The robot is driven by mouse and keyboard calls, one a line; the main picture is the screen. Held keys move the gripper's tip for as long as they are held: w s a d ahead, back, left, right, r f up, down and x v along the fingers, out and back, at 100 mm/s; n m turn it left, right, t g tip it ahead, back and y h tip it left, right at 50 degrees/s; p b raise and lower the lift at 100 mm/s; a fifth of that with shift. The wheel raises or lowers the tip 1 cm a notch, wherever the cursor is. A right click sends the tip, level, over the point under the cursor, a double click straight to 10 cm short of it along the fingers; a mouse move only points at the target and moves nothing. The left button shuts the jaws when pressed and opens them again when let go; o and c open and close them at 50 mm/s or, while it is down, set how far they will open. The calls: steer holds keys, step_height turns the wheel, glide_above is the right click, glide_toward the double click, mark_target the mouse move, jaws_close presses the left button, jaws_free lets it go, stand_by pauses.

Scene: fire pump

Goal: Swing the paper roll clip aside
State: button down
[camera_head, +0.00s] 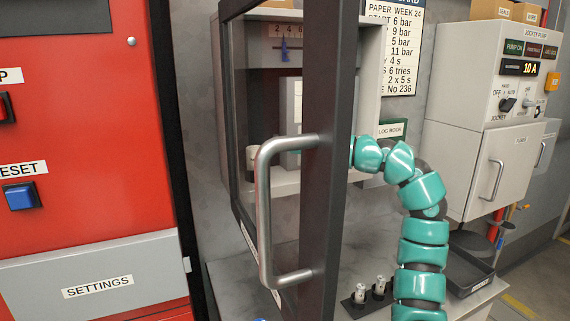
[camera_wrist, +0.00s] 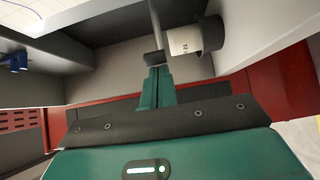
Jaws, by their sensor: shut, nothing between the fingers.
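In the wrist view a white paper roll (camera_wrist: 186,41) with a small printed number and a dark grey end piece lies at the upper middle. A thin grey bar, apparently the clip (camera_wrist: 155,22), comes down from the top edge, left of the roll, to a dark block (camera_wrist: 153,57). My gripper (camera_wrist: 156,73) is shut and empty, its teal fingertips right at that block; whether they touch it I cannot tell. In the head view my arm reaches into the recorder cabinet (camera_head: 371,60), and the door frame hides my gripper.
The cabinet's dark-framed door (camera_head: 326,150) stands open with a metal handle (camera_head: 262,215) in front of my arm. A red panel (camera_head: 90,120) is at left. The jockey pump box (camera_head: 490,150) is at right.

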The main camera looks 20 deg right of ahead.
steer(key=shift+d+b, duration=0.65)
stand_by(0.4)
steer(key=s+d, duration=0.5)
steer(key=s, duration=0.3)
steer(key=shift+b, duration=0.4)
